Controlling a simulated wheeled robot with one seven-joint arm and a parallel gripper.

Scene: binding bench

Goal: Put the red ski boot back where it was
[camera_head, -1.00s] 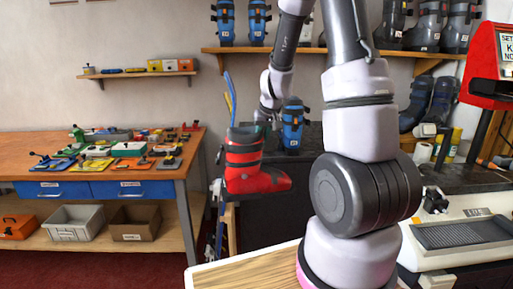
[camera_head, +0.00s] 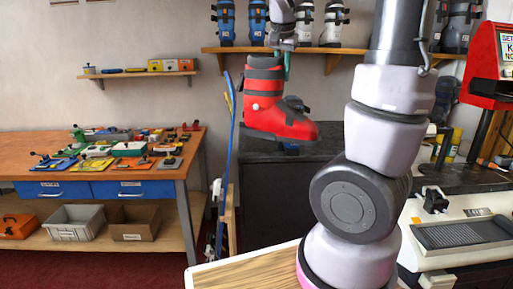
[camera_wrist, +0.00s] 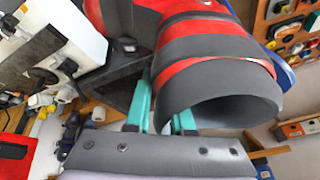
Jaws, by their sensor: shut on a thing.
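The red ski boot (camera_head: 280,112) has a dark grey cuff and hangs upright in the air, toe to the right, in front of the dark counter. My gripper (camera_head: 284,66) is shut on the upper cuff from above. In the wrist view the red boot (camera_wrist: 205,50) fills the upper middle, with its open cuff toward the camera. The teal fingers of my gripper (camera_wrist: 166,112) are at the cuff's edge there. Whether one finger is inside the cuff is hard to tell.
A wall shelf (camera_head: 320,50) holds blue boots (camera_head: 226,22) at left and white boots (camera_head: 333,24) further right. The dark counter (camera_head: 262,180) stands below.

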